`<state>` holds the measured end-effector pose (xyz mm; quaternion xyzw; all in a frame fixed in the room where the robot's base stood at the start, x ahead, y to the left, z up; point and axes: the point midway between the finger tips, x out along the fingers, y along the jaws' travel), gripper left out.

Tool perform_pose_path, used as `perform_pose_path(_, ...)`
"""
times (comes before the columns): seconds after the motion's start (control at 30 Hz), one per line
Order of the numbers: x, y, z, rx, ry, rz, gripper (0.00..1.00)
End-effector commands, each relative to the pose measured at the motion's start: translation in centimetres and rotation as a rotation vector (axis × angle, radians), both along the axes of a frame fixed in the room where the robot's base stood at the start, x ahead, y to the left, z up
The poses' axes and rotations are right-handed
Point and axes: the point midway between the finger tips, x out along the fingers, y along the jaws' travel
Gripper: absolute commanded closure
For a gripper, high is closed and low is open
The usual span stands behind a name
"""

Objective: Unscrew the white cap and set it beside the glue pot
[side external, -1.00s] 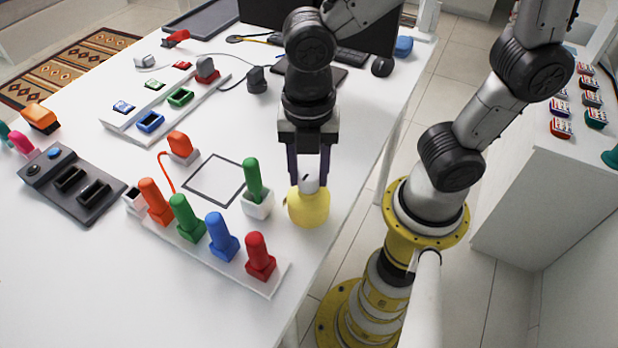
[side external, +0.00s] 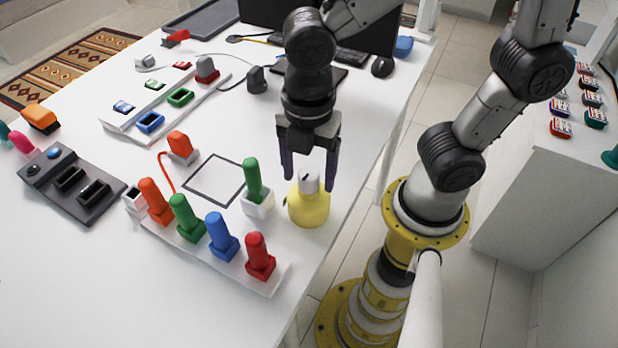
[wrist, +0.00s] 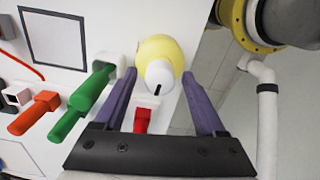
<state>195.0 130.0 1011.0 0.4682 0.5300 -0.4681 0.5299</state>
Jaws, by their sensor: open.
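The yellow glue pot (side external: 308,208) stands upright near the table's right edge. Its white cap (side external: 309,182) sits on top of the pot, with a dark mark on it. In the wrist view the cap (wrist: 159,75) and the pot (wrist: 158,48) lie between and just beyond the fingers. My gripper (side external: 309,181) is open, with one finger on each side of the cap and a gap showing on both sides. The wrist view also shows my gripper (wrist: 163,80) spread and holding nothing.
A green-handled piece in a white holder (side external: 258,206) stands close to the pot's left. A white rack (side external: 272,285) with orange, green, blue and red handles lies in front. A black square outline (side external: 214,181) marks bare table. The table edge drops off to the right.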

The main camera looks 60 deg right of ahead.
Motion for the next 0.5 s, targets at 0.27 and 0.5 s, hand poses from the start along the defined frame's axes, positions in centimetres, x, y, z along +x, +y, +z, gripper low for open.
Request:
perform_pose_path(0.27, 0.01, 0.0, 0.01, 0.0, 0.0, -0.346, 0.28)
perform_pose_path(0.5, 0.02, 0.01, 0.02, 0.0, 0.0, -0.644, 0.28)
